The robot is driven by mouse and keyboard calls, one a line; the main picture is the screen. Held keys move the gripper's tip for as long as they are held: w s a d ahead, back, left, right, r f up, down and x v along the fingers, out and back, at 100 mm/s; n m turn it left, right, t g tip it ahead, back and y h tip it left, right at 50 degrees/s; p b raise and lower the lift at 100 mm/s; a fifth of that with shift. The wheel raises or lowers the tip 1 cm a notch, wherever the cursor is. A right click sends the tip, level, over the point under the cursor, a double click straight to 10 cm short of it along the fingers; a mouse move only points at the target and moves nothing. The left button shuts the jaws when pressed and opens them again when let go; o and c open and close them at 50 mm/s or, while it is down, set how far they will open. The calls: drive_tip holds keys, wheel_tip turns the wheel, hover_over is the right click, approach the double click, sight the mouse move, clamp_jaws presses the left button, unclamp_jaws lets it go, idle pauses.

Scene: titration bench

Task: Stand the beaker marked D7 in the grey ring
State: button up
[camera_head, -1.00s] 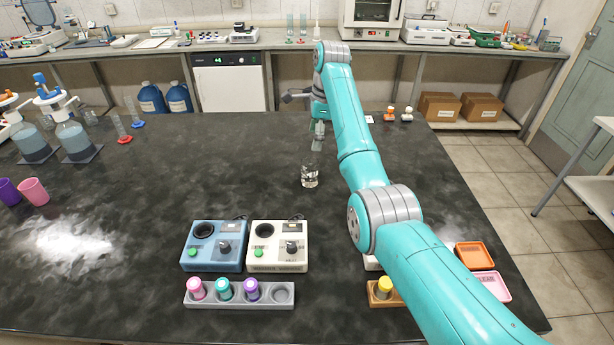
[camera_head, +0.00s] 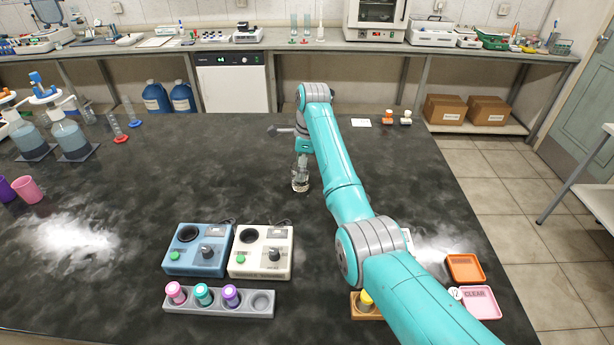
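A small clear glass beaker (camera_head: 300,185) stands on the dark bench near the middle of the head view. Its marking is too small to read. My gripper (camera_head: 301,172) points down at the beaker, with its fingers at the beaker's upper part. I cannot tell whether the fingers are shut on the glass or only around it. I cannot make out a grey ring in this view; my arm hides part of the bench on the right.
A blue instrument (camera_head: 198,250) and a white one (camera_head: 261,252) stand in front, behind a grey rack (camera_head: 246,309) with coloured-cap vials. Orange (camera_head: 465,268) and pink (camera_head: 480,302) trays lie front right. Glass dispensers (camera_head: 70,140) stand left. The bench around the beaker is clear.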

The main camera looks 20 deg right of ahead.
drive_tip(key=shift+a+f, duration=0.2)
drive_tip(key=shift+f, duration=0.35)
drive_tip(key=shift+d, duration=0.1)
drive_tip(key=c, duration=1.4)
drive_tip(key=shift+r, duration=0.2)
drive_tip(key=shift+c, duration=0.2)
